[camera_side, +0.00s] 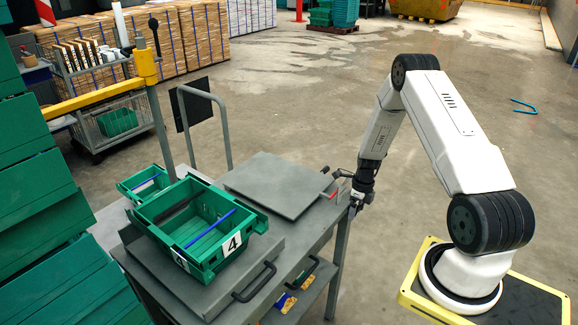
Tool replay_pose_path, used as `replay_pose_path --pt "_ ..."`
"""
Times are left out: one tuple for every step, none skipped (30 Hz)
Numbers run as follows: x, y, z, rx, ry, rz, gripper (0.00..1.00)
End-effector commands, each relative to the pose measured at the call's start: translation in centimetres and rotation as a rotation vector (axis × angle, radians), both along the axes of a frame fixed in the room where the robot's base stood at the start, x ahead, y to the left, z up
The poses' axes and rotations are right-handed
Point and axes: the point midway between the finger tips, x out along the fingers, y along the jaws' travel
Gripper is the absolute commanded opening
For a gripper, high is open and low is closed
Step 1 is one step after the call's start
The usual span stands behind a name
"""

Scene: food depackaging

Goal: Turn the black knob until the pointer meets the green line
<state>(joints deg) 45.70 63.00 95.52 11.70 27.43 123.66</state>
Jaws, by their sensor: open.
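My gripper (347,183) is at the right edge of the grey metal cart (290,238), beside a flat grey plate (279,184). Its jaws are open and point left. A small dark piece shows at the left of the jaws, close to the plate's right corner; I cannot tell whether it is the black knob or part of a finger. A small red piece (333,194) lies just below it. The pointer and the green line are too small or hidden to make out. I cannot tell whether the jaws touch anything.
A green crate (247,241) marked 4, with a blue bar inside, stands on the cart's left half. A smaller green crate (125,186) is behind it. A yellow bar on a post (147,68) rises behind the cart. Stacked green crates (60,240) fill the left.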

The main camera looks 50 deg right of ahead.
Motion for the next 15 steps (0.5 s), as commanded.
replay_pose_path --pt "0.0 0.0 0.1 0.0 0.0 0.0 0.88" --pt "0.0 0.0 0.3 0.0 0.0 0.0 0.88" --pt "0.0 -0.1 0.4 -0.001 -0.001 0.0 0.88" --pt "0.0 -0.1 0.6 -0.001 -0.001 0.0 0.88" --pt "0.0 -0.1 0.8 -0.001 -0.001 0.0 0.88" --pt "0.0 -0.2 1.1 -0.001 -0.001 0.0 0.88" --pt "0.0 -0.2 1.3 -0.001 -0.001 0.0 0.88" --pt "0.0 -0.2 1.6 -0.001 -0.001 0.0 0.88" --pt "0.0 -0.3 2.0 -0.002 -0.001 0.0 0.88" --pt "0.0 -0.4 2.3 -0.002 -0.001 0.0 0.88" --pt "0.0 -0.4 2.6 -0.001 -0.001 0.0 0.88" --pt "0.0 -0.5 3.1 -0.002 -0.002 0.0 0.88" --pt "0.1 -0.5 3.5 -0.003 -0.002 0.0 0.88" --pt "0.0 -0.6 3.8 -0.002 -0.002 0.0 0.88" --pt "0.0 -0.6 4.3 -0.002 -0.002 0.0 0.88"
